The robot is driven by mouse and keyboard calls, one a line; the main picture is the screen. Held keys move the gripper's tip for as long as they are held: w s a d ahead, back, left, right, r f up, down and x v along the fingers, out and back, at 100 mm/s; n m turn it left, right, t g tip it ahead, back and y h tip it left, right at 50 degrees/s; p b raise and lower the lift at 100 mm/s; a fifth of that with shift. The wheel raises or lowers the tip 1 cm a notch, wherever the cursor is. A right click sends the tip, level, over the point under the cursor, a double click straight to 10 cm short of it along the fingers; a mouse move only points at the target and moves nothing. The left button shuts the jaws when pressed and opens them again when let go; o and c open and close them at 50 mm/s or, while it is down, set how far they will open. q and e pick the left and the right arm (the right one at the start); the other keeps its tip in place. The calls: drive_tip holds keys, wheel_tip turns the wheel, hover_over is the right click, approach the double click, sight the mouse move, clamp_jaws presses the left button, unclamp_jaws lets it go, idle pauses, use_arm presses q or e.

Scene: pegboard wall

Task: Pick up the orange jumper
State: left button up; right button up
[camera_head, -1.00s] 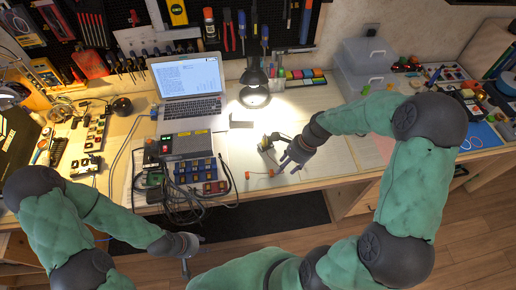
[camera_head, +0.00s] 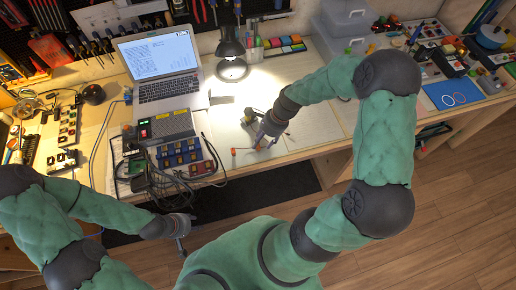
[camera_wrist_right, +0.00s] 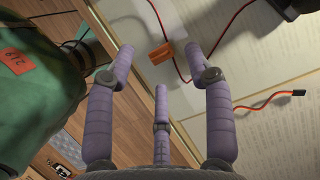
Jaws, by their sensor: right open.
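The orange jumper (camera_head: 234,152) lies near the front edge of the workbench, a small orange end with a thin red wire. In the right wrist view its orange block (camera_wrist_right: 160,54) shows beyond my fingertips, with red wire at it. My right gripper (camera_head: 259,143) is open, just above and beside the jumper. In the right wrist view its fingers (camera_wrist_right: 158,62) are spread, with the orange block between the tips in the picture; contact is not visible. My left gripper (camera_head: 182,248) hangs in front of the bench, away from the jumper; its jaw state is unclear.
A black connector (camera_wrist_right: 298,93) on a red-orange wire lies on the paper. A desk lamp (camera_head: 231,68) and laptop (camera_head: 167,88) stand behind. Module trays (camera_head: 186,157) and dark cables lie left of the right gripper. Pale sheets (camera_head: 315,125) to the right are mostly clear.

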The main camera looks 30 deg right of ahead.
sight(258, 147)
drive_tip(key=x, duration=0.3)
drive_tip(key=shift+b, duration=0.35)
drive_tip(key=shift+r, duration=0.1)
drive_tip(key=c, duration=0.9)
drive_tip(key=shift+r, duration=0.1)
